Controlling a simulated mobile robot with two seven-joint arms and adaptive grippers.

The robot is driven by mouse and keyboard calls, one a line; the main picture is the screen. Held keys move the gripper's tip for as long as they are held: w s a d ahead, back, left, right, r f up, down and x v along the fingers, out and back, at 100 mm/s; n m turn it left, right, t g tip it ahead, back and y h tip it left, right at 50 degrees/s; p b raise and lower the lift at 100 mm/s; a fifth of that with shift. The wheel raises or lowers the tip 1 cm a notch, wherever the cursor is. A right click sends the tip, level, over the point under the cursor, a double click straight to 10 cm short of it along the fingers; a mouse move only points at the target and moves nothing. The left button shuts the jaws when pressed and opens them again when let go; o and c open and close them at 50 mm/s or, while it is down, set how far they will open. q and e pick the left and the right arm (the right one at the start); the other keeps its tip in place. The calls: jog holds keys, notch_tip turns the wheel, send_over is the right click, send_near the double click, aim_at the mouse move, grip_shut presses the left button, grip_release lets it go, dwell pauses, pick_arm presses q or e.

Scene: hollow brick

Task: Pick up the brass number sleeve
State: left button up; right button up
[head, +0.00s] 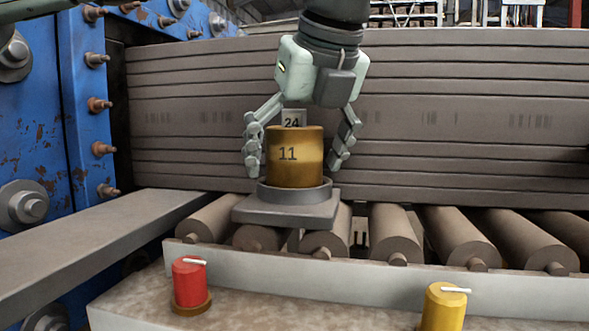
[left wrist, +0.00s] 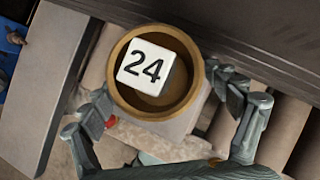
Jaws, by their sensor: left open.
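The brass number sleeve (head: 295,172), marked 11, stands upright in a grey round seat on a flat grey plate (head: 285,213) over the rollers. A pale block marked 24 (head: 292,117) sticks up above the sleeve's rim. In the left wrist view the block (left wrist: 147,66) shows inside the ring of the sleeve (left wrist: 189,42), which is around it. My left gripper (head: 296,163) points down over the sleeve, open, with one finger on each side. Gaps show between fingers and sleeve in the head view. The left wrist view also shows its fingers (left wrist: 165,101). My right gripper is not seen.
A stack of long grey slabs (head: 450,110) stands close behind. Rollers (head: 455,235) run to the right. A red knob (head: 188,283) and a yellow knob (head: 441,308) stand on the front ledge. A blue bolted frame (head: 85,110) bounds the left.

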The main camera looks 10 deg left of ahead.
pick_arm(q)
jog(key=c, duration=1.6)
jog(key=shift+c, duration=0.3)
jog(key=shift+r, duration=0.15)
